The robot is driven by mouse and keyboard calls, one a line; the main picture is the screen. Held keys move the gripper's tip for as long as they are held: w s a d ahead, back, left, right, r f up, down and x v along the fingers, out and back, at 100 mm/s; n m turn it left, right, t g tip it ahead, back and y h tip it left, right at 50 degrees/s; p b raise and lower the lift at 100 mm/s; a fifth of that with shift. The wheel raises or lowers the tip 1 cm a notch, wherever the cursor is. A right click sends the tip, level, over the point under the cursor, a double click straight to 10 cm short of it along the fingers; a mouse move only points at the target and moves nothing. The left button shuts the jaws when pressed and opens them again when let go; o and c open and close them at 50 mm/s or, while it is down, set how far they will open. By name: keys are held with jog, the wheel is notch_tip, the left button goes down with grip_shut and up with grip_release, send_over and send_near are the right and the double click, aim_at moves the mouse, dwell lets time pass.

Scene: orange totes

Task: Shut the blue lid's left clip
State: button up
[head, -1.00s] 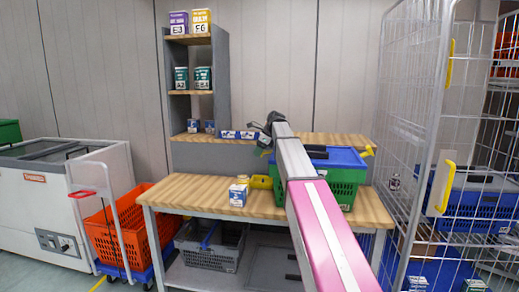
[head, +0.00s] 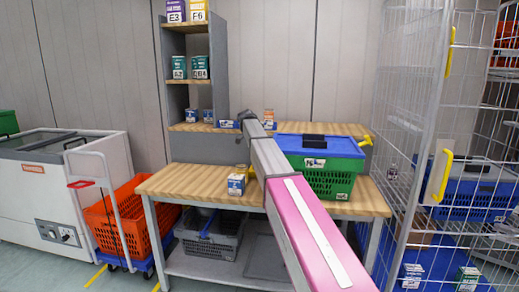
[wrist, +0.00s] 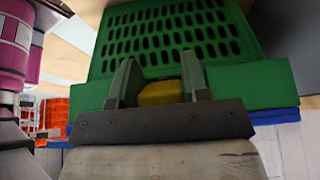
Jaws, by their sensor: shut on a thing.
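The green crate (head: 330,184) stands on the wooden table with its blue lid (head: 322,146) on top. The lid's right yellow clip (head: 365,141) sticks outward. The left clip is hidden behind my arm in the head view. In the wrist view, my gripper (wrist: 158,85) has its two fingers either side of a yellow clip (wrist: 162,93), against the green crate wall (wrist: 250,92). The jaws are shut on this clip. A strip of the blue lid (wrist: 275,117) shows at the edge there. My gripper is not clear in the head view.
A wire cage (head: 420,120) stands close on the right. The table's left part is clear.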

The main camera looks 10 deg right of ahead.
jog(key=shift+s+d+f+g+h, duration=0.15)
jog(key=shift+d+f+g+h, duration=0.2)
jog(key=shift+h, duration=0.45)
jog(key=shift+s+d+f+g+h, duration=0.15)
jog(key=shift+d+h, duration=0.25)
jog(key=shift+h, duration=0.4)
jog(key=shift+s+d+f+g+h, duration=0.1)
jog(key=shift+d+g+h, duration=0.25)
jog(key=shift+h, duration=0.45)
jog(key=shift+d, duration=0.1)
jog(key=o, duration=0.9)
jog(key=shift+r, duration=0.1)
